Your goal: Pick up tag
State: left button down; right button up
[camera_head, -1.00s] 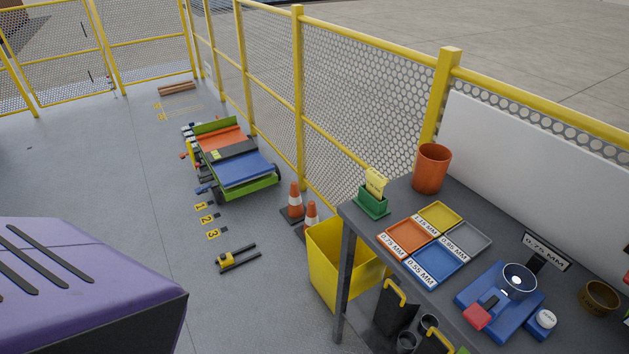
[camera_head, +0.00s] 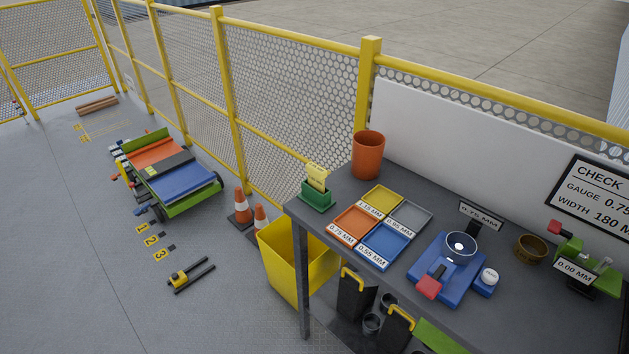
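Yellow tags (camera_head: 317,177) stand upright in a small green holder (camera_head: 317,197) at the near left corner of the dark workbench (camera_head: 345,230). The writing on the tags is too small to read. Neither of my grippers is in view, and nothing is seen touching the tags.
On the bench are an orange cup (camera_head: 368,155), coloured labelled trays (camera_head: 385,245), a blue device (camera_head: 447,268), a brown bowl (camera_head: 530,248) and a green gauge (camera_head: 580,268). A yellow bin (camera_head: 285,262) and traffic cones (camera_head: 241,206) stand left of it.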

aim_at(316, 174)
jog(key=j+z, duration=0.1)
jog(key=z, duration=0.3)
jog(key=i+j+z, duration=0.1)
jog(key=z, duration=0.25)
jog(key=j+z, duration=0.1)
jog(key=z, duration=0.3)
jog(key=j+z, duration=0.35)
jog(key=j, duration=0.15)
jog(key=j+z, duration=0.35)
jog(key=j, duration=0.15)
